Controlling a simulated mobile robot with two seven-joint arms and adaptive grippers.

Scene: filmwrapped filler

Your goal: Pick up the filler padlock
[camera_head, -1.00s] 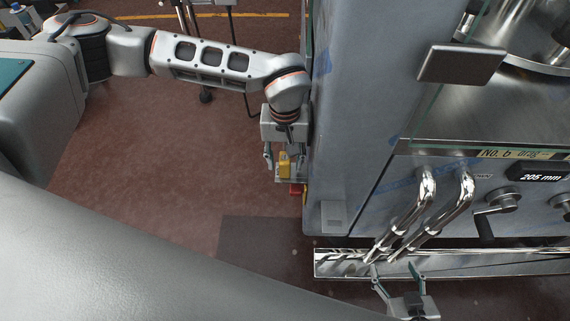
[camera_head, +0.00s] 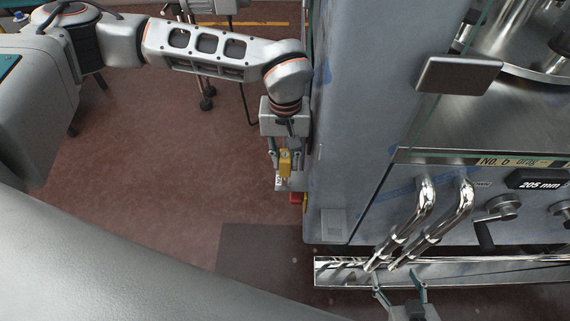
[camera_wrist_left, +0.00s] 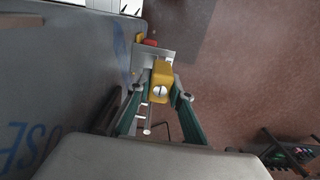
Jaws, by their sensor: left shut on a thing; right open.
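The yellow padlock (camera_head: 285,163) is at my left gripper (camera_head: 284,158), beside the left side of the large grey machine. In the left wrist view the padlock (camera_wrist_left: 161,82) sits between the two green-edged fingers of the left gripper (camera_wrist_left: 158,88), which is shut on it. Its round keyhole face points toward the camera. A metal plate (camera_wrist_left: 152,52) lies just behind the padlock. Whether the padlock touches the plate I cannot tell. My right gripper (camera_head: 398,288) is open and empty at the bottom, below the chrome rail.
The grey machine (camera_head: 345,130) stands close to the right of my left arm. A red part (camera_head: 296,198) sits on its side below the padlock. Chrome handles (camera_head: 420,225) and a rail (camera_head: 450,268) stand at its front. The brown floor (camera_head: 160,150) to the left is mostly clear.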

